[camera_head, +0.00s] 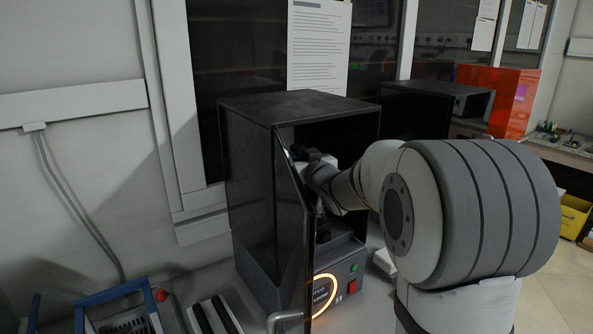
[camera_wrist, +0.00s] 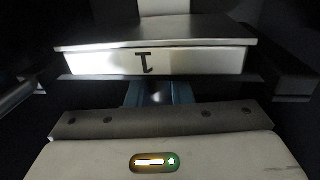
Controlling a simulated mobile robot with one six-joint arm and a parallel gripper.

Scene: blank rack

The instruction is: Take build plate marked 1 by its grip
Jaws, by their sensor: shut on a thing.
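A silver build plate (camera_wrist: 150,60) fills the upper middle of the wrist view. Its front edge carries a dark mark that looks like an upside-down 1. My gripper (camera_wrist: 158,92) is shut on the plate's grip, just below the plate in that picture; the exact contact is in shadow. In the head view my gripper (camera_head: 322,170) is inside the black cabinet (camera_head: 248,160), past its open door. The plate itself cannot be made out there, behind the door edge and my arm.
The dark cabinet door (camera_head: 293,215) stands open close to my wrist. A control panel (camera_head: 342,277) with a lit orange ring, green and red buttons lies below. A blue-framed rack (camera_head: 118,293) stands at lower left. A second dark cabinet (camera_head: 425,100) is behind my arm.

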